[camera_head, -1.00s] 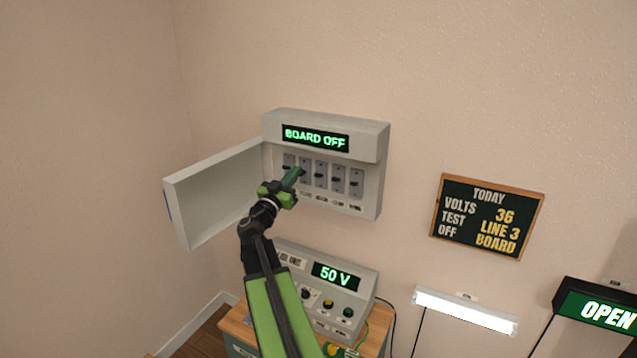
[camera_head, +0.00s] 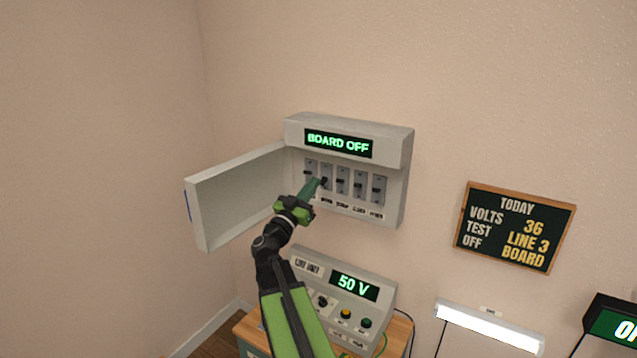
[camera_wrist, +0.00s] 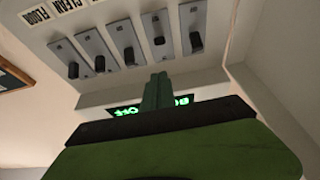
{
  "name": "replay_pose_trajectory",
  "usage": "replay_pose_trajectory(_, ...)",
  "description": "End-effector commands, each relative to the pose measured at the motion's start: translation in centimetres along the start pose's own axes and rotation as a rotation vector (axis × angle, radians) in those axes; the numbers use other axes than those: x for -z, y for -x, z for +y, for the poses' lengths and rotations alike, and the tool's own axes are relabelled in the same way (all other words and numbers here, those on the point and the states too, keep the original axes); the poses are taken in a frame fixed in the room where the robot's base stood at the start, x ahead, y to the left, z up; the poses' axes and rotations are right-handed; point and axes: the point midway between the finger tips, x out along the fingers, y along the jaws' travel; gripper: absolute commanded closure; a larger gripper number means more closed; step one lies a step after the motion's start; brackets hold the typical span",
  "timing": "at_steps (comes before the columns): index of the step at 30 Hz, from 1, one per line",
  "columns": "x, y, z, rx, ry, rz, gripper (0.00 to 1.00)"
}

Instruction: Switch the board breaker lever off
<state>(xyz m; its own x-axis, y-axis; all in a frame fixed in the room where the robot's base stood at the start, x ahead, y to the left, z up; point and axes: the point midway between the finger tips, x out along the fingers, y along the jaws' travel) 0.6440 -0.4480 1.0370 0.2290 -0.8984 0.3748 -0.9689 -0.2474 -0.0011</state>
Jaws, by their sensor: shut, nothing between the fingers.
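The open breaker box (camera_head: 400,160) hangs on the wall, and its display (camera_head: 338,143) reads BOARD OFF. Inside is a row of several breakers with dark levers. The leftmost lever (camera_head: 309,172) appears at the right end of the row in the upturned wrist view (camera_wrist: 196,41). Its label is hidden behind my gripper, so I cannot read which one is the board lever. My gripper (camera_head: 316,184) is shut and empty, in front of the lower part of the two leftmost breakers. In the wrist view its fingertips (camera_wrist: 158,78) show below the levers, and contact cannot be told.
The box door (camera_head: 235,195) stands open to the left of my arm. Below the box, a line unit (camera_head: 370,312) showing 50 V sits on a wooden bench. A chalkboard (camera_head: 515,228) on the wall reads volts 36, test line 3, off board. A lit lamp (camera_head: 490,325) is lower right.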

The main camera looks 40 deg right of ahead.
Motion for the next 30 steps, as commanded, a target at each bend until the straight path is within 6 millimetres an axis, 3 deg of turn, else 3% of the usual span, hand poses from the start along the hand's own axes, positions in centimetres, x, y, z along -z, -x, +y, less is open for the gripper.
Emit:
replay_pose_trajectory(3,-1.5,2.5,0.2,0.000,0.000,0.000,1.00)
replay_pose_trajectory(9,-2.1,4.4,0.2,-0.002,0.000,-0.001,1.00)
replay_pose_trajectory(26,-2.0,4.5,0.2,-0.003,0.001,0.000,1.00)
replay_pose_trajectory(30,-1.5,5.6,-1.1,0.020,-0.008,0.000,1.00)
